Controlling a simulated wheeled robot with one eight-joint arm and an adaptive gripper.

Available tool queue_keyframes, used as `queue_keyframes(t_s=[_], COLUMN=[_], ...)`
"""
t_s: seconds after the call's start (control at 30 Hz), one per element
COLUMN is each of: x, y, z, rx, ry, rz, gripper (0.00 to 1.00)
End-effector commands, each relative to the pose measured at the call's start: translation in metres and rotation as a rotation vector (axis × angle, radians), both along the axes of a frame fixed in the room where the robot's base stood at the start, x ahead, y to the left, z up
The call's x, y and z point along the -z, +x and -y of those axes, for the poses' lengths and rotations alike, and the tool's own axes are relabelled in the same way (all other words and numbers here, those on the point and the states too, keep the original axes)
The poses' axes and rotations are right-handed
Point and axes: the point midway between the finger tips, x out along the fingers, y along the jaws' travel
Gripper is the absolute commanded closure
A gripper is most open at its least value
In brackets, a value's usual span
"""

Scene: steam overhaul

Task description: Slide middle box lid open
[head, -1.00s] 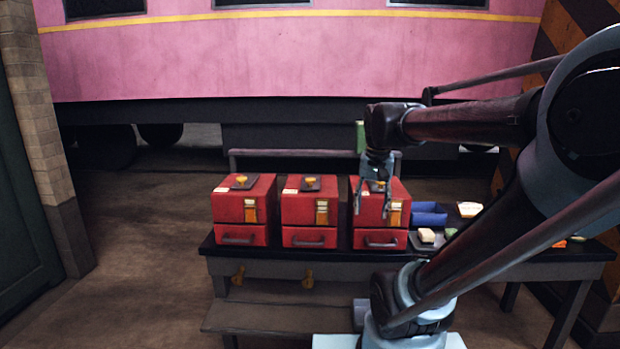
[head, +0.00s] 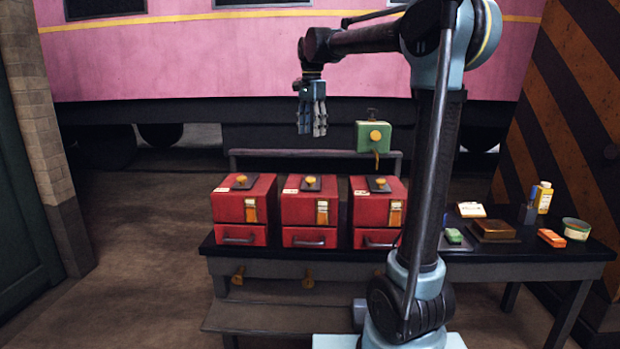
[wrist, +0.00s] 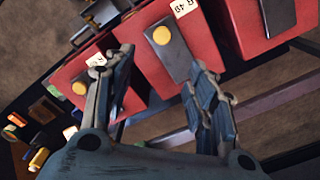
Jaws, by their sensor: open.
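Three red boxes stand in a row on the dark workbench. The middle box (head: 299,211) has a dark sliding lid plate (head: 311,184) on top with a yellow knob (head: 311,180), and the plate and knob also show in the wrist view (wrist: 162,36). Its lid looks closed. The left box (head: 230,207) and right box (head: 366,210) look alike, each with a drawer below. My gripper (head: 312,133) hangs fingers-down well above the middle box, open and empty. In the wrist view my two fingers (wrist: 160,95) are spread apart, with the middle box beyond them.
A green box-shaped thing with a yellow disc (head: 374,136) stands behind the right box. The bench's right end holds a brown block (head: 495,230), a yellow bottle (head: 543,197), a round tin (head: 576,229) and small blocks. A rail (head: 260,153) runs behind the boxes.

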Motion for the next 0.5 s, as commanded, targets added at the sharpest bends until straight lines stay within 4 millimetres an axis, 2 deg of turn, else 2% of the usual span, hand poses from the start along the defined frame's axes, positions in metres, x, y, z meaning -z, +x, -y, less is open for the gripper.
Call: queue_keyframes(t_s=[0.13,0.27,0.5], x=[0.002,0.016,0.057], y=[0.004,0.004,0.004], z=[-0.005,-0.005,-0.004], rx=[0.012,0.013,0.012], ry=[-0.001,-0.001,-0.001], rz=[-0.002,-0.002,-0.002], gripper=[0.49,0.49,0.49])
